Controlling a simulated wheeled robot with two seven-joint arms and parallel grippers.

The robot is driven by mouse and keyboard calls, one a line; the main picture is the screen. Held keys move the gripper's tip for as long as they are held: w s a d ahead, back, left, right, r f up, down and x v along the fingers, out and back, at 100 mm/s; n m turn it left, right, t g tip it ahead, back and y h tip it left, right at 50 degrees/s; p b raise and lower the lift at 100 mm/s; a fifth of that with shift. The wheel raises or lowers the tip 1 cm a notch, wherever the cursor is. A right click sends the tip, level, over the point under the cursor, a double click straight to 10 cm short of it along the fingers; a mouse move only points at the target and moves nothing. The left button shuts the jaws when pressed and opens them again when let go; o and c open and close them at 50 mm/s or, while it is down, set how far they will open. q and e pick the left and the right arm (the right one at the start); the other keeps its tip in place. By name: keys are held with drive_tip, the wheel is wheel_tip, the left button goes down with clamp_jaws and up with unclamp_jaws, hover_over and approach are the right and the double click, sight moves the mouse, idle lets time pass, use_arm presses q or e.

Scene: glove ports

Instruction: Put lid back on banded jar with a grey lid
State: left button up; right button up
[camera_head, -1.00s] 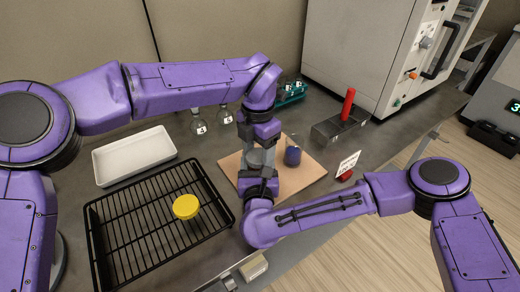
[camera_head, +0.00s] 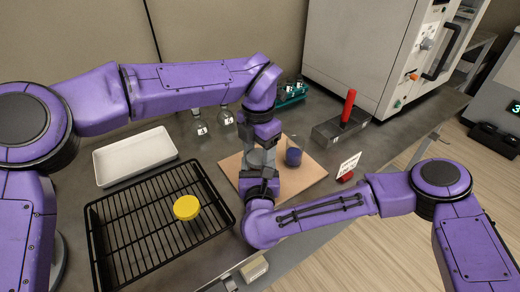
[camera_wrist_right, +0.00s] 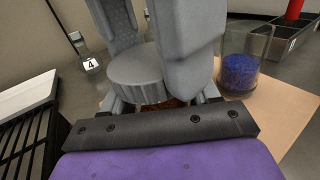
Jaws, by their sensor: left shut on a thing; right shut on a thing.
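The grey lid (camera_wrist_right: 136,75) is a ribbed disc in the right wrist view, between the grey fingers of my left gripper (camera_wrist_right: 155,60), which come down from above. Directly under it a strip of the jar (camera_wrist_right: 165,103) shows reddish-brown contents; whether lid and jar touch fully is hidden, and I cannot see the band. My right gripper (camera_wrist_right: 160,105) is shut on the jar from the near side, with its fingers mostly hidden. In the head view my left gripper (camera_head: 262,147) and right gripper (camera_head: 260,172) meet over the tan board (camera_head: 305,175), covering most of lid and jar.
A glass with blue grains (camera_head: 293,156) stands on the board close to the right. A yellow lid (camera_head: 187,207) lies on the black rack (camera_head: 140,225).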

use_arm(q)
drive_tip(key=shift+f, duration=0.55)
idle(0.4)
drive_tip(key=shift+w+r, duration=0.15)
drive_tip(key=shift+r, duration=0.15)
drive_tip(key=shift+r, duration=0.5)
idle(0.6)
drive_tip(key=shift+s+f, duration=0.25)
drive_tip(key=shift+f, duration=0.75)
idle(0.3)
drive_tip(key=o, duration=0.7)
drive_tip(key=shift+r, duration=2.25)
